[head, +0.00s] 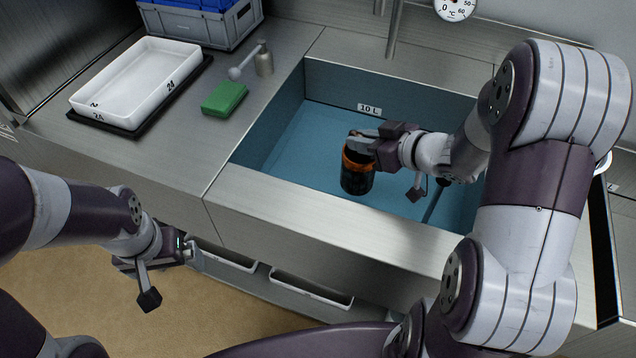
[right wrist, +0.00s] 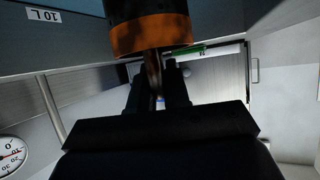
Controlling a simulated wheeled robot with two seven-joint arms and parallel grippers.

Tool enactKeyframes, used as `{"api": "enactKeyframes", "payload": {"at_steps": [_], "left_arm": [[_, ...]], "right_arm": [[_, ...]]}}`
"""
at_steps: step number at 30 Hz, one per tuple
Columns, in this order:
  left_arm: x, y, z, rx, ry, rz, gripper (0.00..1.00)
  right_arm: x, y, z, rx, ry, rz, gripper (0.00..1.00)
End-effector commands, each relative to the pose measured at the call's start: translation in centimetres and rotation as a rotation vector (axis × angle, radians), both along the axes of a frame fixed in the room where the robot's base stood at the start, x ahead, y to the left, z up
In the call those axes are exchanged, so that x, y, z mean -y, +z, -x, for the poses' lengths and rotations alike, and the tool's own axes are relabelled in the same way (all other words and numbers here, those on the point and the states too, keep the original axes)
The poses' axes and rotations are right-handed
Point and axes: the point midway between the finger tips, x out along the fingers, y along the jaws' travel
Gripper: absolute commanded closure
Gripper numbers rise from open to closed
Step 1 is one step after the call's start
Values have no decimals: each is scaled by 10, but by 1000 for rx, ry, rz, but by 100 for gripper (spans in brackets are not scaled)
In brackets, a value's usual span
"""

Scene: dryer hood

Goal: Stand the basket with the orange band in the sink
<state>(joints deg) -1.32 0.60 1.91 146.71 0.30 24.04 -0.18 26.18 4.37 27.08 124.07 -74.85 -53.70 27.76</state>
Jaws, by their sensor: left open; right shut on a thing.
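The basket with the orange band (head: 356,176) is a dark, round basket inside the blue-lined sink (head: 298,158) in the head view. My right gripper (head: 362,146) is shut on it at its upper part, by the orange band. In the right wrist view the orange band (right wrist: 150,35) shows close up at the fingertips. The basket looks upright. I cannot tell whether its bottom touches the sink floor. My left gripper (head: 190,250) is open and empty, low in front of the counter.
A white tray (head: 136,84) on a dark mat, a green block (head: 224,99) and a metal bottle (head: 264,60) stand left of the sink. A grey crate (head: 203,24) is behind. Faucet pipes (head: 393,30) rise at the sink's back edge. The sink floor around the basket is clear.

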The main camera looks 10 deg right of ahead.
Motion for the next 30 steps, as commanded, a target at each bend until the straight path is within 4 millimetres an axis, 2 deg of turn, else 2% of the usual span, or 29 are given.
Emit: {"api": "enactKeyframes", "payload": {"at_steps": [2, 9, 15, 19, 24, 30], "left_arm": [[0, -8, 0, 1, 0, 0, 0], [0, -24, 0, 1, 0, 0, 0], [0, -28, 0, 1, 0, 0, 0], [0, -32, 0, 1, 0, 0, 0], [0, -40, 0, 0, 0, 0, 0], [0, -39, 0, 1, 0, 0, 0]], "right_arm": [[-5, -10, -6, -1, -2, 1, 100], [-47, -49, -57, -1, 1, 0, 100], [-68, -66, -84, 0, -4, 0, 100], [-71, -77, -87, -2, -4, 0, 100], [-70, -107, -87, -3, -5, 0, 100], [-70, -108, -87, 0, -4, 1, 100]]}}
